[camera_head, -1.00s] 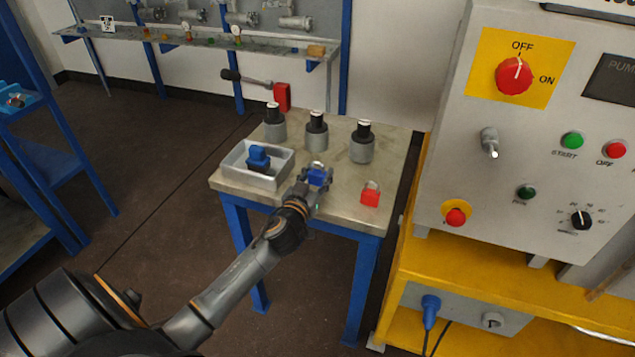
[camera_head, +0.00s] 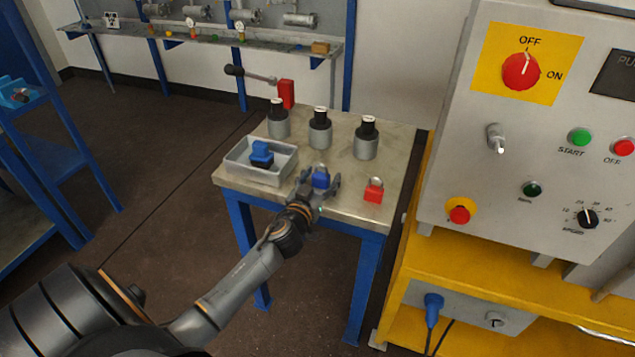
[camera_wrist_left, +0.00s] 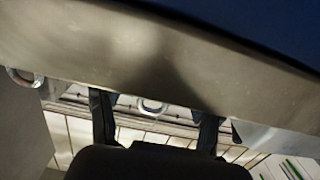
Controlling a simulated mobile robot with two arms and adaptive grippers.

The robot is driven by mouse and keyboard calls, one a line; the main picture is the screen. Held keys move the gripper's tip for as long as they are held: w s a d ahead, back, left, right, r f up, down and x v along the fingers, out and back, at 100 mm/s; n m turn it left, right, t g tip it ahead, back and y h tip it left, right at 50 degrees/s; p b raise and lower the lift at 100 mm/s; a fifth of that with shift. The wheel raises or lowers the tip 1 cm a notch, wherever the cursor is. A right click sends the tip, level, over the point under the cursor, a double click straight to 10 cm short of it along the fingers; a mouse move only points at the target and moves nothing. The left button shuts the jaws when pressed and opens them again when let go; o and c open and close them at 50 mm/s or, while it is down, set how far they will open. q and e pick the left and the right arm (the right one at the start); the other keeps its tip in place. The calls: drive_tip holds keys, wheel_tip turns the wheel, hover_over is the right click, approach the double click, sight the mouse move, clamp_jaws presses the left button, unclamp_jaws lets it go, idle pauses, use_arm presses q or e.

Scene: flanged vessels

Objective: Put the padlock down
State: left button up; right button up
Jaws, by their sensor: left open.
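A blue padlock (camera_head: 321,178) with a grey shackle stands upright near the front edge of the small table (camera_head: 400,150). It appears to rest on the table top. My left gripper (camera_head: 320,186) is open, its fingers on either side of this padlock, and does not appear to clasp it. In the left wrist view a metal shackle (camera_wrist_left: 152,105) shows between the two dark fingers (camera_wrist_left: 154,125); the lock body is not clear there. A red padlock (camera_head: 374,191) stands to the right of the gripper. My right gripper is out of view.
A grey tray (camera_head: 238,168) with a blue item (camera_head: 262,153) is left of the gripper. Three dark-topped metal cylinders (camera_head: 320,130) stand behind it, with a red block with a handle (camera_head: 286,93) farther back. The control panel (camera_head: 460,150) is to the right.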

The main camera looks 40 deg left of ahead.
use_arm(q)
drive_tip(key=f+v, duration=0.1)
drive_tip(key=v, duration=1.1)
drive_tip(key=s+d+f+m+g+h, duration=0.1)
drive_tip(key=s+f+g, duration=0.15)
drive_tip(key=f, duration=0.85)
drive_tip(key=s+d+f+g+h, duration=0.15)
drive_tip(key=s+f, duration=0.25)
drive_tip(key=f, duration=0.6)
drive_tip(key=s+d+f+m+g, duration=0.1)
drive_tip(key=s+d+f+g, duration=0.15)
drive_tip(key=f, duration=0.85)
drive_tip(key=s+d+f+m+g, duration=0.1)
drive_tip(key=s+d+f+g, duration=0.1)
drive_tip(key=s+f, duration=0.4)
drive_tip(key=s+d+f+m+g+h, duration=0.1)
drive_tip(key=s+f+g, duration=0.3)
drive_tip(key=s, duration=1.1)
drive_tip(key=s+d+f+m+g, duration=0.1)
drive_tip(key=s+d+f+g, duration=0.2)
drive_tip(key=s+f, duration=0.7)
drive_tip(key=shift+s+d+f+h+b, duration=0.15)
drive_tip(key=shift+s+d+h+b, duration=0.25)
drive_tip(key=shift+s, duration=0.25)
